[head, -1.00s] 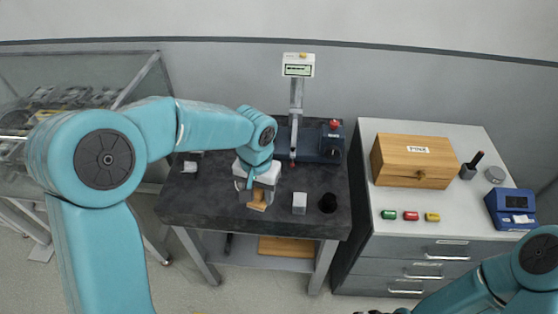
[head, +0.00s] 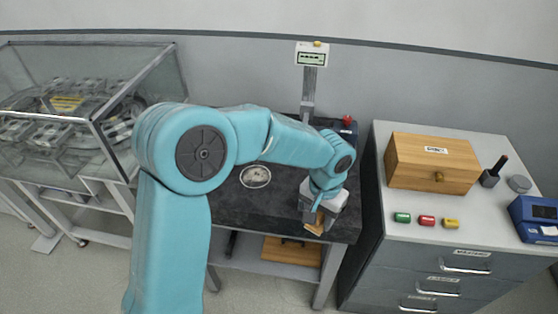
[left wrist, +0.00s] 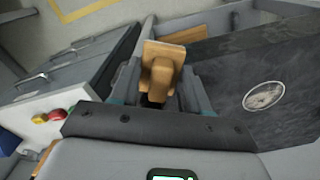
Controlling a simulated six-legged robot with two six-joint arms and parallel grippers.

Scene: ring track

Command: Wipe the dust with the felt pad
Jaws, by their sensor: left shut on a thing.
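My left gripper (head: 318,218) is shut on the felt pad (head: 314,229), a small tan wooden piece, near the bench's front right. In the left wrist view the pad (left wrist: 160,68) sits between the two fingers; I cannot make out its felt face. The dust (head: 255,177) is a pale grey patch inside a white oval outline on the dark bench top (head: 232,202), left of the gripper and apart from it. The dust also shows in the left wrist view (left wrist: 263,96), to the right of the pad. My right gripper is not in view.
A scale-like stand with a display (head: 311,58) rises at the bench's back. Right of the bench, a drawer cabinet (head: 400,260) carries a wooden box (head: 432,165), small coloured pieces (head: 427,220) and a blue device (head: 535,218). A glass case (head: 90,95) stands left.

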